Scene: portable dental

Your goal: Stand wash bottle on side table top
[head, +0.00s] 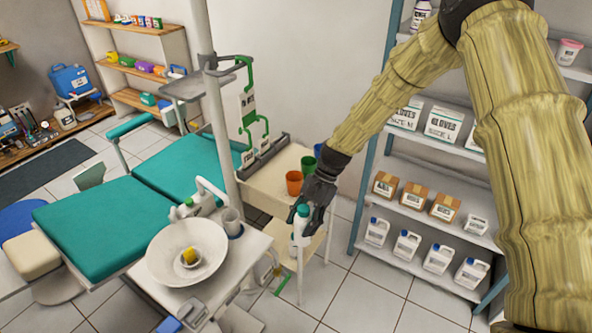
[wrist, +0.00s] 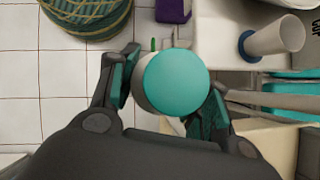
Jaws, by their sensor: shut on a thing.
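The wash bottle (head: 300,225) is white with a teal top. My gripper (head: 311,207) is shut on it and holds it upright in the head view, beside the front edge of the side table top (head: 262,190). In the wrist view the bottle's round teal cap (wrist: 176,82) sits between the two fingers (wrist: 168,92) and hides most of the body. Whether the bottle's base touches anything cannot be told. The side table is cream, with a lower shelf (head: 312,243) below.
An orange cup (head: 294,183) and a green cup (head: 308,165) stand on the side table top near my gripper. A white basin (head: 187,264) is on the unit at front left. Shelves with jugs (head: 407,244) and boxes stand at right. The table top's left front part looks clear.

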